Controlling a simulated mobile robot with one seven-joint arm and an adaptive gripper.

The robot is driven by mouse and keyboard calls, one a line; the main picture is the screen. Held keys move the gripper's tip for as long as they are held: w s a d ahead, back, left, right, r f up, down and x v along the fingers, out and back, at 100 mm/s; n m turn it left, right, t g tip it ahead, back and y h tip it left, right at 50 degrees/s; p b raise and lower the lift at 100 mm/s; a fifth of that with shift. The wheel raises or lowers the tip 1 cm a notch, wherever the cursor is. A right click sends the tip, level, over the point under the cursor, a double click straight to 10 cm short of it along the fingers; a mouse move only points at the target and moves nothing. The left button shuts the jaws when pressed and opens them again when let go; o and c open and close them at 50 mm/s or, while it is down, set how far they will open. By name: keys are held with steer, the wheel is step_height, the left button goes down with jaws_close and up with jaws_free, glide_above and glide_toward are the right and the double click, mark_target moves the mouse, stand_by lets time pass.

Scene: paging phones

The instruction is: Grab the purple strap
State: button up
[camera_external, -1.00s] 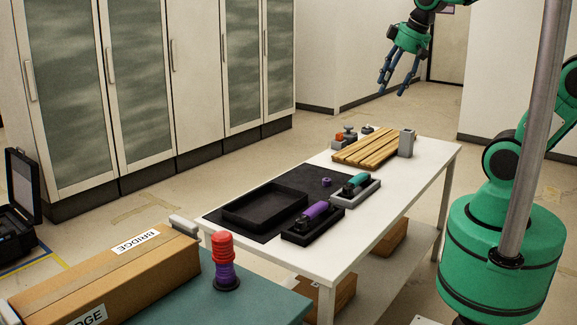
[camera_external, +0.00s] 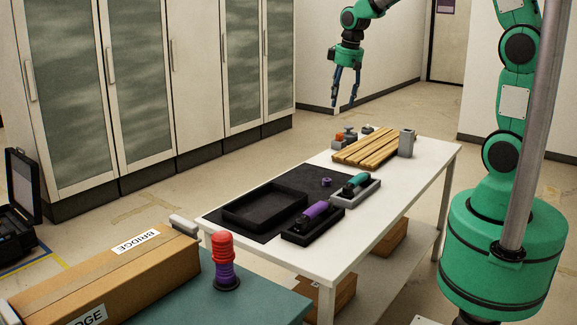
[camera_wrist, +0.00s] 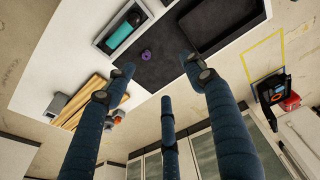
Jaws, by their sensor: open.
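A small purple coil (camera_external: 326,181), which looks like the purple strap, lies on the dark mat (camera_external: 285,187) on the white table. In the wrist view the purple coil (camera_wrist: 146,55) shows on the mat beyond my fingertips. My gripper (camera_external: 343,102) hangs high above the far part of the table, fingers pointing down, open and empty. In the wrist view my gripper (camera_wrist: 160,72) has its blue fingers spread, apart from the coil.
Near the coil are a black tray (camera_external: 238,218), a purple-handled item (camera_external: 316,210) in a black holder, and a teal-handled item (camera_external: 355,184) in a grey holder. A wooden slatted board (camera_external: 366,147) and grey block (camera_external: 406,143) stand behind. A post (camera_external: 225,275) carries purple and red rings.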

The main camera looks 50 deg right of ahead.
steer(key=w+d+f+g, duration=0.1)
steer(key=w+d+f, duration=0.55)
steer(key=f, duration=0.35)
steer(key=g+p, duration=0.1)
steer(key=p, duration=0.1)
glide_above(326, 179)
step_height(326, 179, down, 15)
steer(key=shift+s, duration=0.15)
steer(key=shift+f, duration=0.2)
steer(key=shift+f+b, duration=0.4)
steer(key=shift+f, duration=3.75)
steer(key=shift+f, duration=0.1)
steer(key=shift+f, duration=2.5)
steer(key=c, duration=0.9)
